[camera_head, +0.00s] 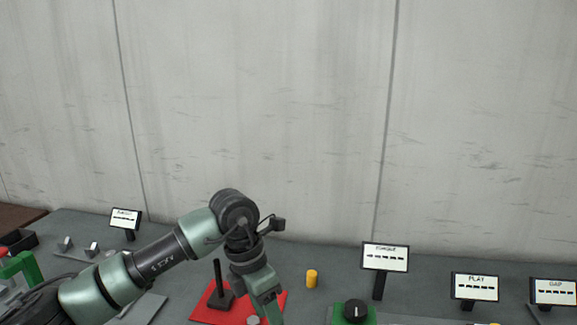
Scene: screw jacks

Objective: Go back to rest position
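My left arm reaches in from the left and bends down at the wrist. My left gripper (265,310) points down over the right part of a red mat (215,315), at the bottom edge of the picture. Its fingertips are cut off or hidden, so I cannot tell whether it is open or holds anything. A dark upright post on a block (219,297) stands on the mat just left of the gripper. A small grey round piece (253,321) shows beside the gripper. My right gripper is not in view.
A yellow cylinder (312,279) stands right of the mat. A green block with a black knob (355,312) is farther right. Small display signs stand along the back, such as one at centre right (385,257). A green frame (22,268) and dark bin (20,241) are far left.

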